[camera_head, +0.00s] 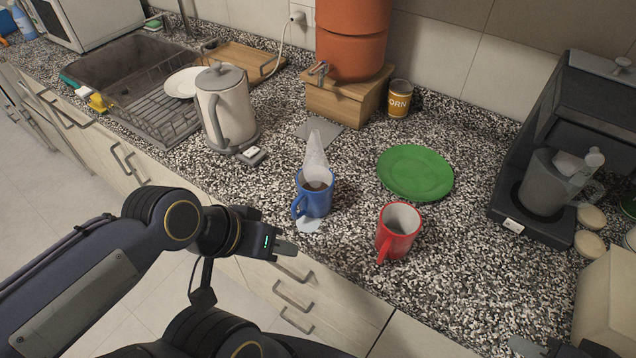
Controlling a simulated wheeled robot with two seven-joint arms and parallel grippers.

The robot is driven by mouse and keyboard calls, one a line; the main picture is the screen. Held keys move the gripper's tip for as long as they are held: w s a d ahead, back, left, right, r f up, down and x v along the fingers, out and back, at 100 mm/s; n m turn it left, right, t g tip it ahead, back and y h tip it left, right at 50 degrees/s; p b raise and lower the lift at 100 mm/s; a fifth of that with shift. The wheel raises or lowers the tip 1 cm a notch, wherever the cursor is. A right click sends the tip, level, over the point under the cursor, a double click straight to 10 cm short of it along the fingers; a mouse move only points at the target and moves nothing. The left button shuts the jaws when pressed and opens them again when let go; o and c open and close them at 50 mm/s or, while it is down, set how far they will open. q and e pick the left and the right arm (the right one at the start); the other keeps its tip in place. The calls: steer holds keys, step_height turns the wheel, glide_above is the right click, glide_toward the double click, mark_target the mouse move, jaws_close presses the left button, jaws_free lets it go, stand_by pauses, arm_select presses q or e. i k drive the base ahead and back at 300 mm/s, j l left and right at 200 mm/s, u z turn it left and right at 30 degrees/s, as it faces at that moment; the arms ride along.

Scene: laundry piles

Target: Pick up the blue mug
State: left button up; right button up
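The blue mug (315,202) stands upright on the speckled counter, with its handle toward the front left. Something brownish shows inside it. A whitish, crumpled cloth or paper (315,152) lies behind it, and a pale piece shows at its front base. My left gripper (287,248) is in front of the counter edge, below and left of the mug, apart from it. Its fingers are seen side-on, so the gap between them is unclear. Dark parts at the bottom right edge look like my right gripper (545,347), mostly cut off.
A red mug (396,236) stands right of the blue mug, with a green plate (415,172) behind it. A kettle (222,108) is at the left, and a coffee machine (545,190) at the right. Free counter lies in front of the coffee machine.

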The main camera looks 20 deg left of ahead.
mark_target(315, 181)
steer(key=u, duration=0.95)
